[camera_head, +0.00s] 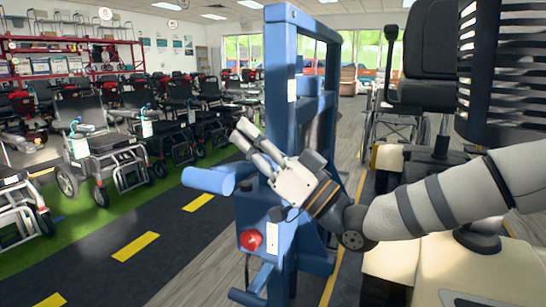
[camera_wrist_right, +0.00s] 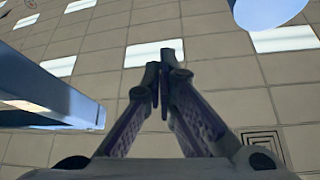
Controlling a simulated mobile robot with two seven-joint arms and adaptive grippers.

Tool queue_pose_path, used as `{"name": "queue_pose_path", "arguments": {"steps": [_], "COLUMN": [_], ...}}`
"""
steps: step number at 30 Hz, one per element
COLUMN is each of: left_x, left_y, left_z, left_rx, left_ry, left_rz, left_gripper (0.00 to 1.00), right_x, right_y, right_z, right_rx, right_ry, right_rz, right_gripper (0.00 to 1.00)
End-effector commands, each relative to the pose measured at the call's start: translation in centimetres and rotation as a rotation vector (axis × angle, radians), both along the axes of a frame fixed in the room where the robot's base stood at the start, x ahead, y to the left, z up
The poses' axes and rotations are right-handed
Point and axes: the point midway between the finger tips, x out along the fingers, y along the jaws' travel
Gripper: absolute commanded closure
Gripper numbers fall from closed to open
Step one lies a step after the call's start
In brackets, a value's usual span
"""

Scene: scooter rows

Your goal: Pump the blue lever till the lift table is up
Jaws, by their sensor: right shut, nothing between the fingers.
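A tall blue lift frame (camera_head: 281,70) stands at the middle of the head view. A thick blue lever (camera_head: 208,180) with a rounded end sticks out to the left from its lower part. My right gripper (camera_head: 243,134) is in front of the frame, fingers pointing up and left, above and right of the lever's end. Its fingers also show in the right wrist view (camera_wrist_right: 160,75), shut and empty, against the ceiling. A rounded blue piece (camera_wrist_right: 268,8) there may be the lever. My right gripper and arm hide part of the frame. I cannot make out the table's height. My left gripper is not in view.
A red button (camera_head: 250,240) sits low on the blue frame. A beige scooter with a black seat (camera_head: 425,45) stands close on the right, partly behind my arm. Rows of wheelchairs (camera_head: 100,145) line the left. The dark lane with yellow dashes (camera_head: 135,246) is clear.

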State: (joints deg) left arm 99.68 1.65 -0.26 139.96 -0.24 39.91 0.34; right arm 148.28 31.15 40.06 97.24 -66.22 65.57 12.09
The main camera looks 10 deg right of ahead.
Motion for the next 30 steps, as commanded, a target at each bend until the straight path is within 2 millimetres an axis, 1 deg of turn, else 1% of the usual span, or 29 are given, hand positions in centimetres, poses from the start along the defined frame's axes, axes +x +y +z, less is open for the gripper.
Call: {"name": "queue_pose_path", "arguments": {"steps": [3, 7, 11, 22, 30], "left_x": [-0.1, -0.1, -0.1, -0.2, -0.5], "left_y": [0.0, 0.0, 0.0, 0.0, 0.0], "left_z": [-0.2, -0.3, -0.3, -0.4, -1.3], "left_rx": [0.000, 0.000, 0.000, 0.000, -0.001], "left_ry": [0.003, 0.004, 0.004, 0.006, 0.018], "left_rz": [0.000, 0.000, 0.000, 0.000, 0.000], "left_gripper": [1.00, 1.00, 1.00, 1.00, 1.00], "right_x": [0.0, -0.1, -0.1, -0.2, -0.5], "right_y": [0.6, 1.0, 1.1, 1.1, 1.4], "right_z": [-2.1, -3.4, -3.8, -4.0, -5.7], "right_rx": [0.000, 0.000, 0.001, -0.003, -0.048], "right_ry": [0.006, 0.003, 0.002, -0.004, -0.063], "right_rz": [0.000, 0.000, -0.001, -0.002, 0.000], "right_gripper": [1.00, 1.00, 1.00, 1.00, 1.00]}}
